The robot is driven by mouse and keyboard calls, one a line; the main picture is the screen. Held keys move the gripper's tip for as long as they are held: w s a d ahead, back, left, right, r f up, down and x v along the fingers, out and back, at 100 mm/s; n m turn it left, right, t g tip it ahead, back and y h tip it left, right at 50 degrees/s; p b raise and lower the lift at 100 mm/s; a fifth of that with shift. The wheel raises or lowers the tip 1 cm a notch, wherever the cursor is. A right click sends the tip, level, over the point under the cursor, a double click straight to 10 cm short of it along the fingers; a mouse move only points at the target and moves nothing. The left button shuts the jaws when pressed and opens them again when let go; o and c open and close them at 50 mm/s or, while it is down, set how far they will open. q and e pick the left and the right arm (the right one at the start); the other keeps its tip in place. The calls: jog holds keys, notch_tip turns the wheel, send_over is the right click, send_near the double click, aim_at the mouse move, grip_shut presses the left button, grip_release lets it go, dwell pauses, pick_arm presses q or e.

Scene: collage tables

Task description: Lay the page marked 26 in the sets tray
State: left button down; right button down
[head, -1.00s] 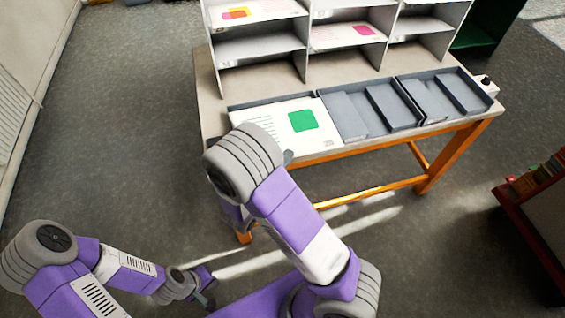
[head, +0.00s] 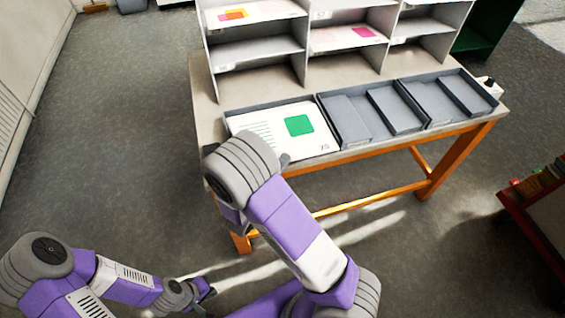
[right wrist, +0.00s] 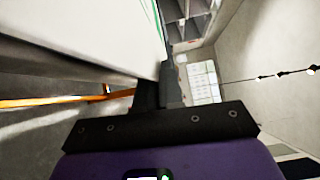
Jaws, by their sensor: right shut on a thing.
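The page (head: 275,127) is a white sheet with a green square, text lines and a small number at its lower right corner, too small to read for sure. It lies level in or just above the left tray (head: 241,110); I cannot tell whether it touches the tray's floor. My right gripper (right wrist: 168,72) is shut on the page's near edge; the white page (right wrist: 105,30) fills the upper left of the right wrist view. In the head view my right arm hides most of that gripper. My left gripper (head: 208,292) hangs low, away from the table, its jaws unclear.
Two more grey trays, the middle one (head: 345,145) and the right one (head: 430,125), show empty beside the page. No tray label is legible. A shelf unit (head: 304,55) with coloured pages stands behind them on the table (head: 207,100). A red bookcase (head: 510,205) stands at right.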

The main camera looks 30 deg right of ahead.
jog(key=c, duration=1.2)
grip_release()
jog(key=p+v, duration=0.1)
jog(key=v, duration=0.6)
jog(key=shift+a, duration=0.3)
